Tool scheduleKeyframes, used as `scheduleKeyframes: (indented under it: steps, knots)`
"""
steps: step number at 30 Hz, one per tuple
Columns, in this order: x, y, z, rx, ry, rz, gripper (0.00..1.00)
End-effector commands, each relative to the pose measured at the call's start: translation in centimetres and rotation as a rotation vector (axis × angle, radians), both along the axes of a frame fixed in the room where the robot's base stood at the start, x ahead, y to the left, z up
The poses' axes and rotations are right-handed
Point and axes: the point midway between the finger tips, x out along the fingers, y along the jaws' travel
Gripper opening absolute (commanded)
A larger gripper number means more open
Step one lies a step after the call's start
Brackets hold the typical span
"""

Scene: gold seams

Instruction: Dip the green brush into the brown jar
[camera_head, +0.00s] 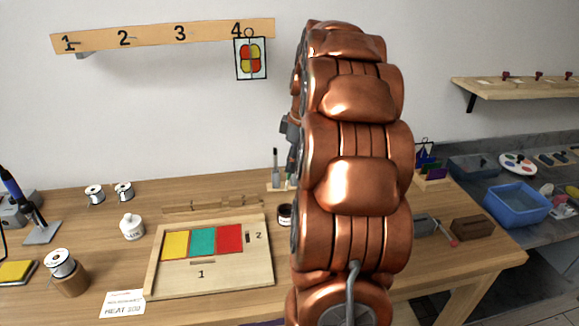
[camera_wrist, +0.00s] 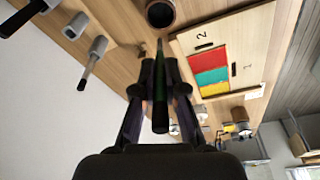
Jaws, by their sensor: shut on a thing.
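The brown jar (camera_wrist: 160,14) is at the top edge of the wrist view, with its round mouth open and dark inside. In the head view a small dark jar (camera_head: 285,215) stands right of the wooden board, partly behind my arm. My arm hides most of the gripper in the head view.
A board with yellow, teal and red panels (camera_head: 214,287) lies left of the jar. A stand with upright tools (camera_head: 275,172) is behind the jar; grey-collared handles (camera_wrist: 98,47) show in the wrist view. A white pot (camera_head: 132,229) and spools (camera_head: 95,194) stand further left.

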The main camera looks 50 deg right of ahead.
Motion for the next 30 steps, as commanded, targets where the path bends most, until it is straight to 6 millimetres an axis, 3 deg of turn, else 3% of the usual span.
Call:
scheduleKeyframes:
  steps: [18, 30]
  knots:
    - [-0.2, -0.1, -3.6, 0.000, 0.002, -0.004, 0.00]
    - [1.2, 0.4, -4.2, -0.063, 0.149, -0.002, 0.00]
